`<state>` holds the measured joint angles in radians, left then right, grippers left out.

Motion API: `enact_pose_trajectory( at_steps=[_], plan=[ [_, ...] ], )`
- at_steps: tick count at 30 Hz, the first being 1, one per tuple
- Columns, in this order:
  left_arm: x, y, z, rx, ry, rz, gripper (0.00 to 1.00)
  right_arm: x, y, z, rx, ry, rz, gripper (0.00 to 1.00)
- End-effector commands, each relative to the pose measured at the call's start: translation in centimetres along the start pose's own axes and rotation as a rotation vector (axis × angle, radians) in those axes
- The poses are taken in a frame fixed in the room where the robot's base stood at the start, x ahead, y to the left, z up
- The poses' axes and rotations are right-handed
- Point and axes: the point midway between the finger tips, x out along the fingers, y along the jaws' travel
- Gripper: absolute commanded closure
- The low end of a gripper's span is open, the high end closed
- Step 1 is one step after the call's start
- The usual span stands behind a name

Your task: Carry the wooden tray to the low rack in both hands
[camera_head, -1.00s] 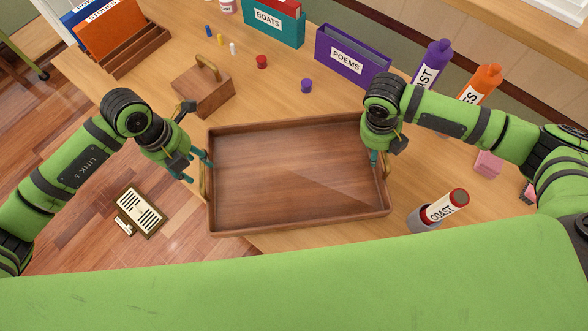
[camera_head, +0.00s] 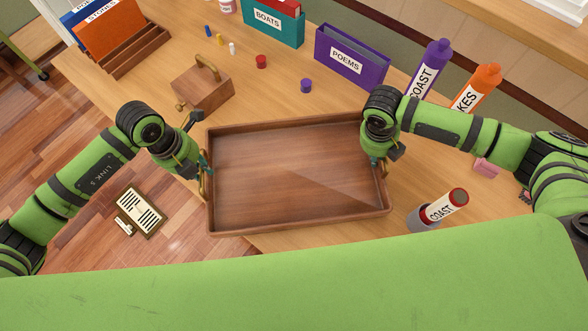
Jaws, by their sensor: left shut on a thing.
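The wooden tray (camera_head: 290,233) is empty and rests on the table, with its near left part reaching past the table's edge. It has a brass handle at each short end. My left gripper (camera_head: 204,166) is at the tray's left end, shut on the left handle (camera_head: 203,184). My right gripper (camera_head: 376,163) is over the tray's right end, close to the right handle (camera_head: 384,171). Its own wrist hides most of its fingers, so I cannot tell whether it grips. The low rack cannot be made out for certain.
A wooden block with a brass handle (camera_head: 203,88) stands behind the tray.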

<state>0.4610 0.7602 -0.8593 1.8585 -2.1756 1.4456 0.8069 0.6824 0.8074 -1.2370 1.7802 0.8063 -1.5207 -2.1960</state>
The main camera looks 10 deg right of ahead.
Motion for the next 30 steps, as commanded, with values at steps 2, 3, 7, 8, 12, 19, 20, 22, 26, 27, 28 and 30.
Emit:
enact_pose_trajectory(
  at_steps=[2,3,7,8,12,19,20,22,26,27,28,30],
  plan=[
    [0.0,-0.3,0.0,0.002,0.000,-0.007,1.00,0.1,-0.1,0.0,0.000,0.000,-0.006,1.00],
    [0.0,-0.3,0.0,0.002,0.000,-0.007,1.00,0.1,-0.1,0.0,0.000,0.000,-0.006,1.00],
    [-0.2,-0.4,0.0,0.003,-0.002,-0.009,1.00,-0.1,-0.1,0.0,0.000,-0.001,-0.007,1.00],
    [-0.3,-0.4,0.0,0.003,-0.002,-0.010,1.00,-0.1,-0.1,0.0,0.000,-0.001,-0.007,1.00],
    [-1.1,-0.6,0.0,0.003,-0.002,-0.011,1.00,-0.9,-0.3,0.0,0.001,-0.001,-0.007,1.00],
    [-3.4,-1.1,0.0,0.004,-0.002,-0.012,1.00,-3.2,-0.8,0.0,0.001,-0.001,-0.008,1.00],
    [-3.7,-1.2,0.0,0.004,-0.002,-0.012,1.00,-3.5,-0.8,0.0,0.001,0.000,-0.008,1.00],
    [-4.4,-1.3,0.0,0.004,-0.002,-0.013,1.00,-4.2,-0.9,0.0,0.001,0.000,-0.008,1.00],
    [-5.1,-1.5,0.0,0.004,-0.002,-0.013,1.00,-4.9,-1.1,-0.1,0.001,0.000,-0.008,1.00],
    [-5.2,-1.5,0.0,0.005,-0.002,-0.013,1.00,-4.9,-1.1,-0.1,0.000,0.000,-0.008,1.00],
    [-5.2,-1.5,0.0,0.005,-0.002,-0.014,1.00,-5.0,-1.1,-0.1,0.000,0.000,-0.008,1.00],
    [-5.2,-1.5,0.0,0.005,-0.002,-0.014,1.00,-4.9,-1.1,-0.1,0.000,0.000,-0.008,1.00]
  ],
)
